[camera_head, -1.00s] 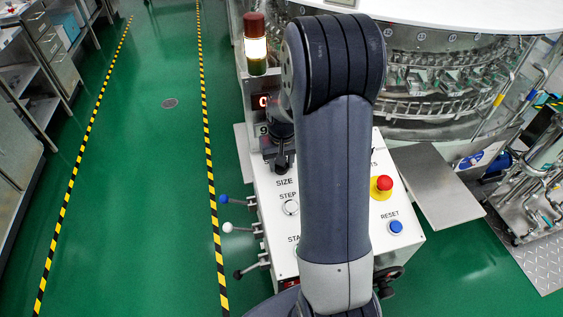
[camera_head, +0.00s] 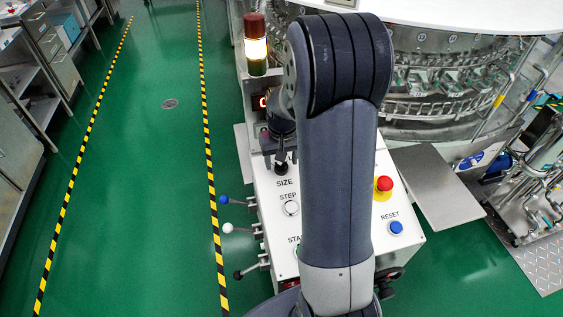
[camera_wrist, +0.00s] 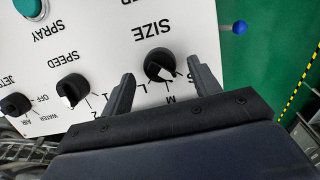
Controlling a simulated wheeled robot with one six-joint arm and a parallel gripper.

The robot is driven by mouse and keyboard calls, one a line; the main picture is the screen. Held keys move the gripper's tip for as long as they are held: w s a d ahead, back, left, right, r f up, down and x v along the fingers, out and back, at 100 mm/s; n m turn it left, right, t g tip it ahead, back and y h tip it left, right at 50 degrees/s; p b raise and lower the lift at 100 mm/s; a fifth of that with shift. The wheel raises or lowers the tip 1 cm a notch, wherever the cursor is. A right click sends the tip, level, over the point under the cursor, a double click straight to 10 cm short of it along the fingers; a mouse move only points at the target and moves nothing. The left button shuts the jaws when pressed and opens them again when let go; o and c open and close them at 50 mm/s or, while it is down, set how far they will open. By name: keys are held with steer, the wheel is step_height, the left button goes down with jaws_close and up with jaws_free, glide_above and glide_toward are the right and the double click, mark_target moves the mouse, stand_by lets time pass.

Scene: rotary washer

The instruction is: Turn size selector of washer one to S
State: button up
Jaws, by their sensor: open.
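The SIZE selector, a black round knob with a pale pointer mark (camera_wrist: 160,66), sits on the white panel of the washer. My gripper (camera_wrist: 160,72) is open, with one finger on each side of the knob in that picture; contact cannot be told. In the head view the knob (camera_head: 281,169) shows dark just below my gripper (camera_head: 280,160), above the SIZE label.
The SPEED knob (camera_wrist: 72,89), another black knob (camera_wrist: 15,104) and a teal button (camera_wrist: 30,6) lie on the same panel. A red emergency button (camera_head: 384,187), a blue RESET button (camera_head: 396,228) and side levers (camera_head: 228,228) are nearby. My arm hides the panel's middle.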

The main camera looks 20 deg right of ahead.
mark_target(282, 166)
step_height(282, 166, up, 9)
steer(key=shift+s, duration=0.35)
steer(key=f, duration=1)
steer(key=shift+w+f, duration=0.25)
steer(key=shift+w, duration=0.15)
steer(key=shift+f, duration=0.1)
